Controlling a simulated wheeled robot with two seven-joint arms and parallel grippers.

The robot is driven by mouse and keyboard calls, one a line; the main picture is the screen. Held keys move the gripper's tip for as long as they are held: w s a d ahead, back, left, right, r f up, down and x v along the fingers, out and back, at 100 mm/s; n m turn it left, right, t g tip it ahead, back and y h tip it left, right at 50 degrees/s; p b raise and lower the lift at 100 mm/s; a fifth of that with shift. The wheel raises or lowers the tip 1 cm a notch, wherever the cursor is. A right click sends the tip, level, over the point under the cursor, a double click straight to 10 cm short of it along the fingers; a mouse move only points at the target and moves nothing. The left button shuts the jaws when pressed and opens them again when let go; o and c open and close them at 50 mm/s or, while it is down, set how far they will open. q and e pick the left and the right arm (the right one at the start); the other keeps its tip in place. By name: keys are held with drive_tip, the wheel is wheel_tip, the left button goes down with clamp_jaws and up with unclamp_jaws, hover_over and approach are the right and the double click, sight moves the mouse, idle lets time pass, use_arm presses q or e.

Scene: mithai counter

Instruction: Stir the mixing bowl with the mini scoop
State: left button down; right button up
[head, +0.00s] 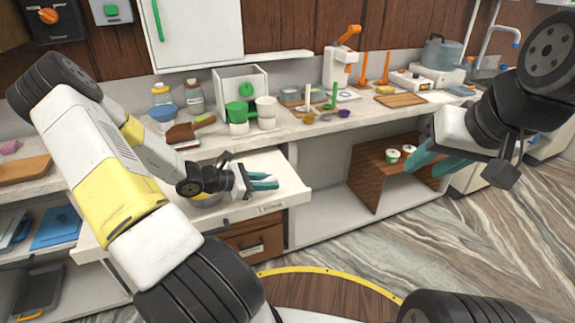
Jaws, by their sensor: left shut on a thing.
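My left gripper (276,180) is above the pulled-out white drawer (293,190), its teal fingers pointing right. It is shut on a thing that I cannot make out. A round bowl with a yellowish inside (207,201) shows partly beneath the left wrist, which hides the rest; it may be the mixing bowl. A small purple scoop-like cup (343,114) lies on the counter; I cannot tell if it is the mini scoop. My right gripper (422,170) is open and empty in front of the counter's right part, its teal fingers pointing left.
A wooden board (400,100) and a large pot (441,54) stand right. A brown open shelf (370,178) is below. The marbled floor is clear.

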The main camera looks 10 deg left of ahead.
use_arm(q)
hover_over(286, 181)
drive_tip(key=s, duration=0.1)
drive_tip(key=shift+s+a+f, duration=0.2)
drive_tip(key=shift+a+f, duration=0.05)
drive_tip(key=shift+f, duration=0.3)
drive_tip(key=shift+w+d+f, duration=0.1)
drive_tip(key=shift+w+f, duration=0.25)
drive_tip(key=shift+f, duration=0.3)
drive_tip(key=shift+w+d+f, duration=0.1)
drive_tip(key=shift+w+f, duration=0.2)
drive_tip(key=shift+f, duration=0.65)
drive_tip(key=shift+f, duration=0.15)
drive_tip(key=c, duration=1.2)
unclamp_jaws()
drive_tip(key=shift+c, duration=0.2)
drive_tip(key=shift+o, duration=0.2)
